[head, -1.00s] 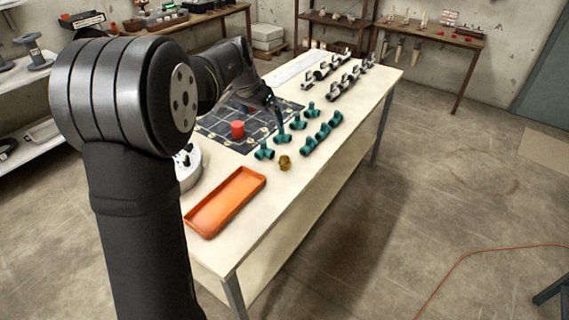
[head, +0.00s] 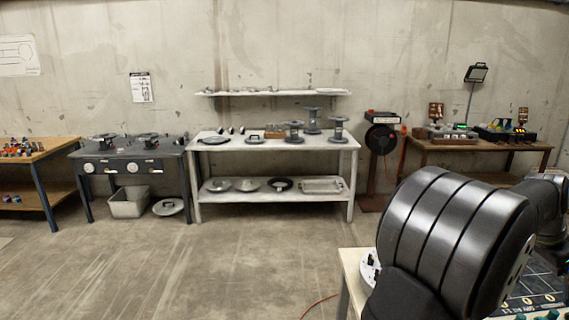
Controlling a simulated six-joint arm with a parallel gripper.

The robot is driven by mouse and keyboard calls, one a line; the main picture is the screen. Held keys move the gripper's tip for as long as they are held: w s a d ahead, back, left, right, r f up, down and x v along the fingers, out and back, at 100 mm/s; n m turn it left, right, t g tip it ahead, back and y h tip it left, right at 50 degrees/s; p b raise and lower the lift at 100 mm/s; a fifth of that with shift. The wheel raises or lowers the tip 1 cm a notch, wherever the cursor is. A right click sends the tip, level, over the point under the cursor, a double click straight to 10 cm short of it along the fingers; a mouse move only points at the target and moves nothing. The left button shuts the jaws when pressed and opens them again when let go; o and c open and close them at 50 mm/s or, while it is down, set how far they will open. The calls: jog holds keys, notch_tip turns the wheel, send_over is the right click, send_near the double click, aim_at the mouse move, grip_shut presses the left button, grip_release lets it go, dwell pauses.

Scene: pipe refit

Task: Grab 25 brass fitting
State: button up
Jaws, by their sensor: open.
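No brass fitting can be made out in the head view now. My gripper is out of the picture; only part of my arm shows at the lower right and runs off the right edge. Behind it, a corner of the cream work table (head: 349,262) shows, with part of a dark gridded mat (head: 538,284). A bit of a green fitting (head: 550,315) shows at the bottom right edge. The rest of that table is hidden or cut off.
A white table (head: 275,143) with grey spools stands along the wall under a shelf (head: 272,94). A dark bench (head: 130,152) and a wooden bench (head: 40,150) stand left of it. A wooden table (head: 477,145) holds tools at the right. The floor in front is clear.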

jog(key=c, duration=0.7)
jog(key=d+f+n, duration=0.1)
jog(key=d+f, duration=0.2)
jog(key=f, duration=0.5)
jog(key=d+f+n, duration=0.1)
jog(key=d+f, duration=0.3)
jog(key=f, duration=0.4)
jog(key=d+f+t, duration=0.1)
jog(key=d+f, duration=0.2)
jog(key=f, duration=0.5)
jog(key=shift+s+d+f+n, duration=0.25)
jog(key=shift+s+f+n, duration=0.15)
jog(key=shift+x, duration=3)
